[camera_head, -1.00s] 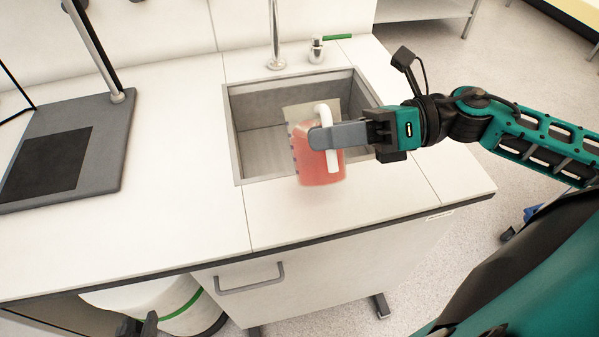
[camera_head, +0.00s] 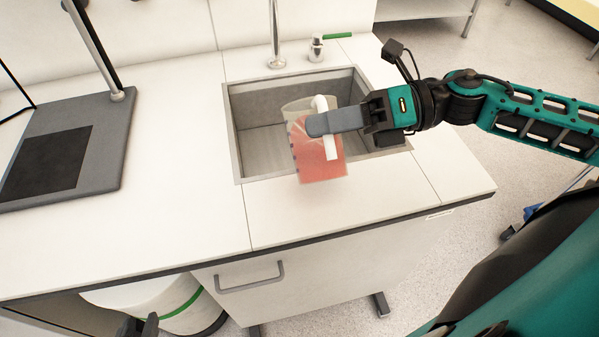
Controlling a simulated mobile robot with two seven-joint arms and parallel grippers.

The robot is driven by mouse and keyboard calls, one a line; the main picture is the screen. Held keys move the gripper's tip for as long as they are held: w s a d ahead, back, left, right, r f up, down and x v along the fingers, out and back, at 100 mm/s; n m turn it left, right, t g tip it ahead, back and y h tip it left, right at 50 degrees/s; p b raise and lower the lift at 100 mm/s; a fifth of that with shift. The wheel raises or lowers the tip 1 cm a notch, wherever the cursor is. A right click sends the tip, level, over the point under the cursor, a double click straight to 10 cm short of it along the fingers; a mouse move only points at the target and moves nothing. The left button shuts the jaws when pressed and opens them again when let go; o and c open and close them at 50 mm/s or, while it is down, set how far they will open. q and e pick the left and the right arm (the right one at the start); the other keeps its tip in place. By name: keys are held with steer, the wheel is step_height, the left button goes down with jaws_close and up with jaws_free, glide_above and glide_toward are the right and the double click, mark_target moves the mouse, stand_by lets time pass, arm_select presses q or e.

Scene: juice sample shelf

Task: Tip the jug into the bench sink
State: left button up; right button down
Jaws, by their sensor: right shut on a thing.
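The jug (camera_head: 318,166) is clear with red liquid and a white handle. It hangs over the front part of the bench sink (camera_head: 262,150), its base overlapping the front rim in the head view. It is tilted, its top leaning toward the back left, and the liquid still fills much of it. My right gripper (camera_head: 318,124) is shut on the jug's handle, reaching in from the right. Its fingers hide part of the handle and jug. Only a dark tip of my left gripper (camera_head: 141,326) shows at the bottom edge, far from the jug; its opening cannot be made out.
A tall tap (camera_head: 275,40) and a small green-levered fitting (camera_head: 316,48) stand behind the sink. A grey stand with a dark plate (camera_head: 110,165) is on the left. The white bench top (camera_head: 190,160) between them is clear. A white drum (camera_head: 165,300) stands under the bench.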

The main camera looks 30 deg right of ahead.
steer(key=shift+w+d+f+m, duration=0.1)
steer(key=shift+w+f+m, duration=0.2)
steer(key=shift+w+m, duration=0.15)
stand_by(0.5)
steer(key=shift+w+f+b, duration=0.1)
steer(key=shift+f+b, duration=0.05)
steer(key=shift+b, duration=0.4)
steer(key=shift+w+d+f+m+b, duration=0.1)
steer(key=shift+w+f+m+b, duration=0.1)
steer(key=shift+m+b, duration=0.3)
steer(key=shift+w+d+m+g+b, duration=0.1)
steer(key=shift+w+m+g+b, duration=0.25)
steer(key=shift+b, duration=0.8)
steer(key=shift+w+b, duration=0.3)
steer(key=shift+b, duration=0.55)
steer(key=shift+w+d+m+b, duration=0.1)
steer(key=shift+m+b, duration=0.2)
steer(key=shift+b, duration=0.1)
